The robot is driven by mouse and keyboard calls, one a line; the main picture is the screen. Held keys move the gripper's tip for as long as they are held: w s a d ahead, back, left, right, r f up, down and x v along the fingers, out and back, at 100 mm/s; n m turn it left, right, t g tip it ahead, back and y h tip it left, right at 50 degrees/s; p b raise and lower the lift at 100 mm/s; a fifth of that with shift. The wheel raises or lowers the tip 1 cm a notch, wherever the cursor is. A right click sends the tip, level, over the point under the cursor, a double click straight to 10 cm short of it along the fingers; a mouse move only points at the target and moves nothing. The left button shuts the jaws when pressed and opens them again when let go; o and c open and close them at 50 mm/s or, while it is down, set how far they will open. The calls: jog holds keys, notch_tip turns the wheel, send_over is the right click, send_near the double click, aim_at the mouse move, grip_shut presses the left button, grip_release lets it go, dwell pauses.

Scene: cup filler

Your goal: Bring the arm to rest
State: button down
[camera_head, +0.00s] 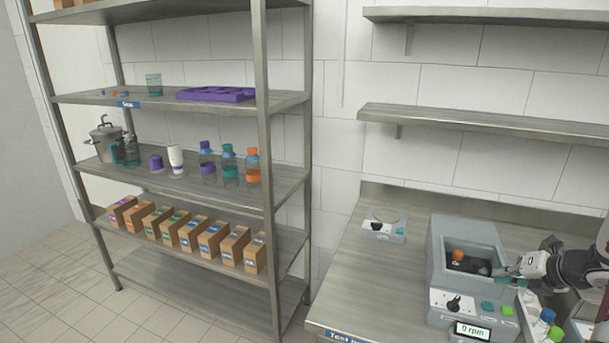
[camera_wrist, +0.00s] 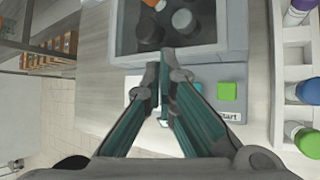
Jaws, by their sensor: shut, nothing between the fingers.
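My gripper (camera_head: 503,272) is at the right side of the head view, beside the grey filler machine (camera_head: 438,244). Its teal fingers (camera_wrist: 164,72) are shut and empty. In the wrist view they reach over the machine's front panel, near the bay's front wall. The green button (camera_wrist: 228,91) lies right of the fingers, and a teal button (camera_wrist: 197,87) is partly hidden by them. The machine's display (camera_head: 472,330) reads 0 rpm. An orange-topped item (camera_head: 458,255) is inside the bay with dark items. My arm comes in from the right edge.
A white rack (camera_wrist: 283,92) with purple, blue and green capped bottles stands right of the machine. A small grey device (camera_head: 384,227) sits on the bench (camera_head: 352,270) to the left, with bare bench between. A shelf unit (camera_head: 262,120) with bottles, boxes and a purple tray stands further left.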

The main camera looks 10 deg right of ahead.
jog(key=a+r+n+g+y, duration=0.1)
jog(key=a+r+n+y, duration=0.1)
jog(key=a+r+n, duration=0.9)
jog(key=a+r+n+g+y, duration=0.2)
jog(key=a+r+n, duration=0.55)
jog(key=a, duration=0.85)
jog(key=s+a+r+n+h, duration=0.2)
jog(key=s+a+n, duration=0.3)
jog(key=s+n, duration=0.4)
jog(key=s+a+r+n+h, duration=0.2)
jog(key=s+a+n, duration=0.4)
jog(key=n, duration=1)
jog(key=s+r, duration=0.1)
jog(key=s, duration=0.2)
jog(key=shift+s+a+g+h, duration=0.15)
jog(key=shift+a+g+h, duration=0.05)
jog(key=shift+g+h, duration=0.1)
jog(key=shift+n, duration=0.25)
